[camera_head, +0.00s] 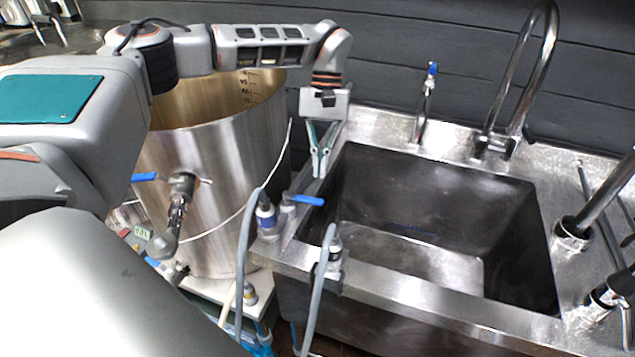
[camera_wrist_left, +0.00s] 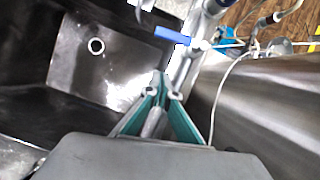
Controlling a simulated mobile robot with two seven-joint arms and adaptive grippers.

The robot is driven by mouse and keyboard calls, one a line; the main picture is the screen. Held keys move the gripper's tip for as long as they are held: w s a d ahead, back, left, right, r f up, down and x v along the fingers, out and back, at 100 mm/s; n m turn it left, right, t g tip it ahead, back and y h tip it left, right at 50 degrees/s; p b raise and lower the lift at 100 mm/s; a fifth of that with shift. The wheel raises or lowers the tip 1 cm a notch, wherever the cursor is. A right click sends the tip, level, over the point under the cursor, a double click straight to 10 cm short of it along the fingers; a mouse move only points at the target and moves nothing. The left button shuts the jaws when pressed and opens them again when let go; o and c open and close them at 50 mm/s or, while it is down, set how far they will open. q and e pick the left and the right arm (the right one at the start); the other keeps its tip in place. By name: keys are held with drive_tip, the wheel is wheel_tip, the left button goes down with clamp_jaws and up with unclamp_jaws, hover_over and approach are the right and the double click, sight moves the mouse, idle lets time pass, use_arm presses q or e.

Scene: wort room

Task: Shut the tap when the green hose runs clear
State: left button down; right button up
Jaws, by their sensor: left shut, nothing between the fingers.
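My left gripper (camera_head: 321,172) is shut and empty, its teal fingers pointing down over the left rim of the sink. A tap with a blue lever (camera_head: 308,200) sits on that rim, just below and left of the fingertips in the head view. In the left wrist view the blue lever (camera_wrist_left: 173,35) lies beyond the shut fingertips (camera_wrist_left: 160,78), apart from them. Two greyish hoses (camera_head: 241,270) hang by the sink's front left corner; I cannot tell any as green, and no flow can be made out. My right gripper is not in view.
A large steel kettle (camera_head: 235,155) stands left of the sink, with a blue-levered valve (camera_head: 143,177). The steel sink (camera_head: 420,190) looks empty. A tall faucet (camera_head: 545,60) and a small blue-topped tap (camera_head: 432,70) rise behind it. Chrome fittings (camera_head: 572,232) crowd the right.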

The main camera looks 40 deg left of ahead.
sight(309, 200)
use_arm(q)
drive_tip(key=shift+s+d+f, duration=0.1)
drive_tip(key=shift+s+d, duration=0.2)
drive_tip(key=shift+s, duration=0.35)
drive_tip(key=shift+s+d+f, duration=0.15)
drive_tip(key=shift+s+d, duration=0.15)
drive_tip(key=shift+s, duration=0.35)
drive_tip(key=shift+s+d+f, duration=0.1)
drive_tip(key=shift+s+d, duration=0.2)
drive_tip(key=shift+s, duration=0.35)
